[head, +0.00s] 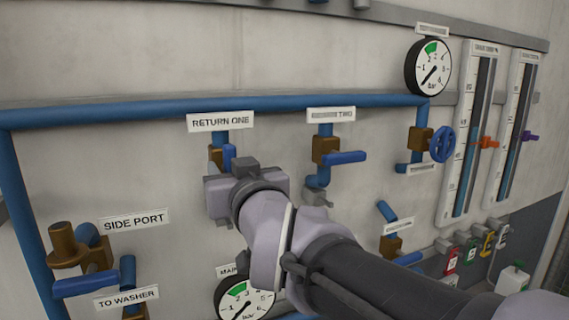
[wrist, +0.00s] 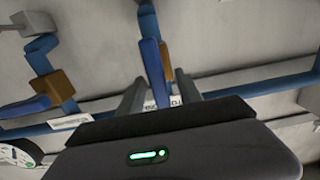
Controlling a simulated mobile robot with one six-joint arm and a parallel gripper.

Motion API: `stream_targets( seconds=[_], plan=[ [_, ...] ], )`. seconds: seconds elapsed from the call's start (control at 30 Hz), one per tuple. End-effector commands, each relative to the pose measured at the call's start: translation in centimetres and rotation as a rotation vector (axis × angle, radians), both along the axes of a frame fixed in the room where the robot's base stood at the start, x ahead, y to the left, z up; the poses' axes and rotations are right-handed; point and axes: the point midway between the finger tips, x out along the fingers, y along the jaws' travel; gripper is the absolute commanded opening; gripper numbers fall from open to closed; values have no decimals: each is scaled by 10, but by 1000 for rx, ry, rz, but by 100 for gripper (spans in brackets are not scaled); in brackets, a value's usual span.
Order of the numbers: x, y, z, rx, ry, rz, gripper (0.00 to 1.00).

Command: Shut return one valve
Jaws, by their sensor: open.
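The return one valve has a brass body (head: 215,155) and a blue lever (head: 229,156), under the RETURN ONE label (head: 221,122). In the head view my gripper hides its lower part. The lever stands upright, in line with its pipe. In the wrist view, which is turned over, the lever (wrist: 151,68) runs lengthwise beside the brass body (wrist: 167,58). My gripper (wrist: 160,78) is open, its two fingers on either side of the lever's line. I cannot tell whether a finger touches it.
The return two valve's lever (head: 345,157) lies crosswise, close on the right. The side port valve (head: 70,246) is at lower left. A gauge (head: 246,297) sits below my gripper. A blue pipe (head: 270,105) runs above, and a blue handwheel (head: 441,145) is farther right.

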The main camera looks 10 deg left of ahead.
Motion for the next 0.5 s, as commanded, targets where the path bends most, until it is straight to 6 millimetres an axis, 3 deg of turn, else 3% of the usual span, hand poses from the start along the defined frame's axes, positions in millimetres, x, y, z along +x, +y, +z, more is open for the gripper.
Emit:
stream_targets(
  seconds=[0.37,0.5],
  plan=[
    [9,5,0,1,-1,0,42],
    [9,5,0,0,0,0,16]
  ],
)
